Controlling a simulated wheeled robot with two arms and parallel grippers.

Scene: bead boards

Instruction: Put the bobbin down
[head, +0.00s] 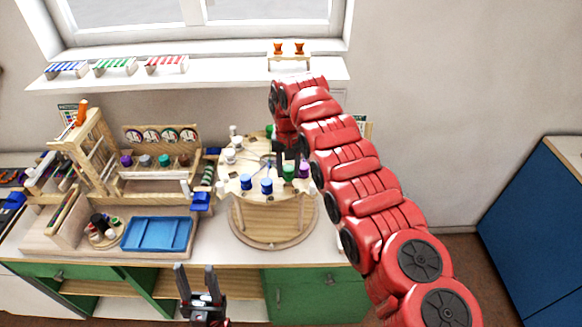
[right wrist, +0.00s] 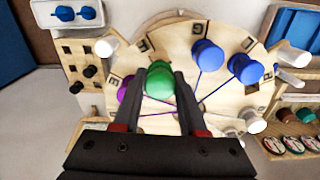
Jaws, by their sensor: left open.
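The round wooden board (head: 240,200) stands on the counter with bobbins around its rim. Its lettered top (right wrist: 180,47) also shows in the right wrist view. The green bobbin (right wrist: 158,82) is between the fingers of my right gripper (right wrist: 160,78), which look closed on its sides. In the head view the green bobbin (head: 288,172) is at the board's right side, below my right gripper (head: 290,150). I cannot tell whether it touches the board. My left gripper (head: 196,270) is open and empty in front of the counter.
A purple bobbin (head: 304,169) is close beside the green one; two blue bobbins (head: 246,182) (head: 267,185) are to its left. White bobbins stand along the left rim. A blue tray (head: 157,234) and a rack of coloured spools (head: 155,160) lie left of the board.

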